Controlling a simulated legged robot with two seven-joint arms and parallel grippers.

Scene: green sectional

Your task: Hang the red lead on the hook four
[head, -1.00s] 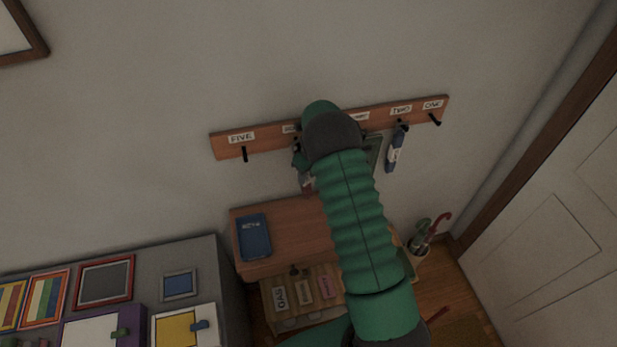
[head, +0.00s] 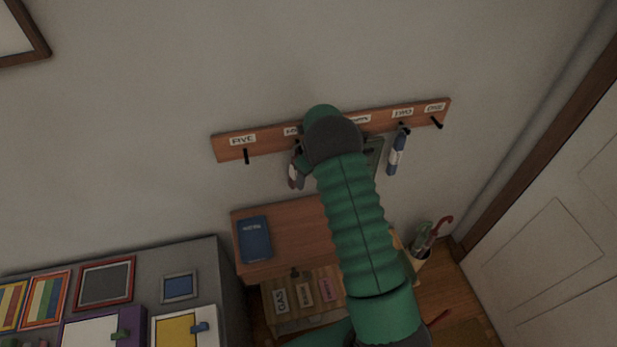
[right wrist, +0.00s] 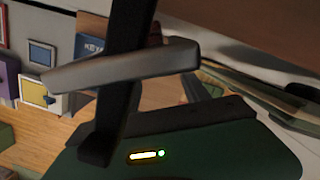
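The wooden hook board (head: 273,142) is on the wall in the head view. Its FIVE label and hook are at the left; TWO and ONE are at the right. The label just right of FIVE (head: 290,131) is partly covered by my right arm, and its hook is mostly hidden. My right gripper (head: 297,168) is at the board, just below that label, mostly behind my wrist. The right wrist view shows a dark upright bar and a grey bar crossing it; whether the gripper is closed is unclear. I cannot make out the red lead. My left gripper is out of view.
A blue item (head: 396,154) hangs at hook TWO, and a grey-green item (head: 374,153) hangs beside my forearm. Below are a wooden shelf (head: 292,222) with a blue book (head: 254,239), and an umbrella stand (head: 417,262). A grey cabinet (head: 205,262) stands lower left.

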